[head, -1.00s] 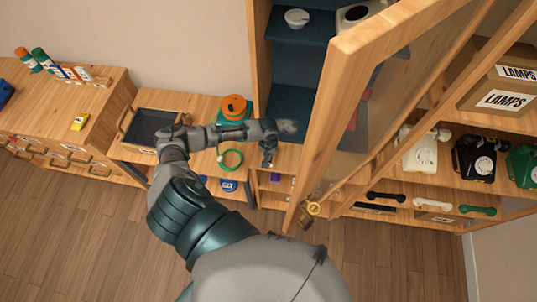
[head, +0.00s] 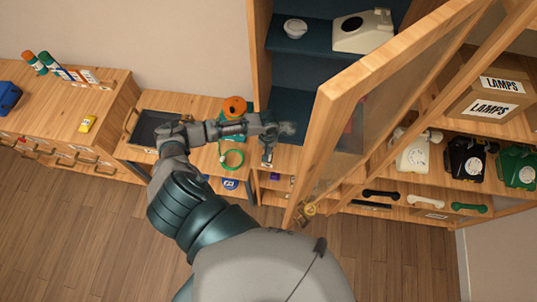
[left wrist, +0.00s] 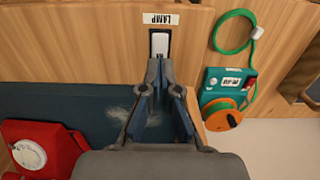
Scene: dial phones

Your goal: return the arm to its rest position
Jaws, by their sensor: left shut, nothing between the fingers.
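My left arm comes in from the bottom of the head view and bends right over the low wooden bench. My left gripper (head: 267,155) hangs at its end, in front of the open cabinet. In the left wrist view the gripper (left wrist: 160,72) has its fingertips together with nothing between them. The tips appear just below a white switch (left wrist: 159,43) under a LAMP label (left wrist: 160,19); whether they touch it I cannot tell. My right gripper is not in view.
The open cabinet door (head: 330,130) stands close right of my gripper. A red phone (left wrist: 40,148) lies in the cabinet. A green-orange cord reel (head: 234,107) stands behind my forearm. Several phones, including a black one (head: 468,158), fill the right shelves.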

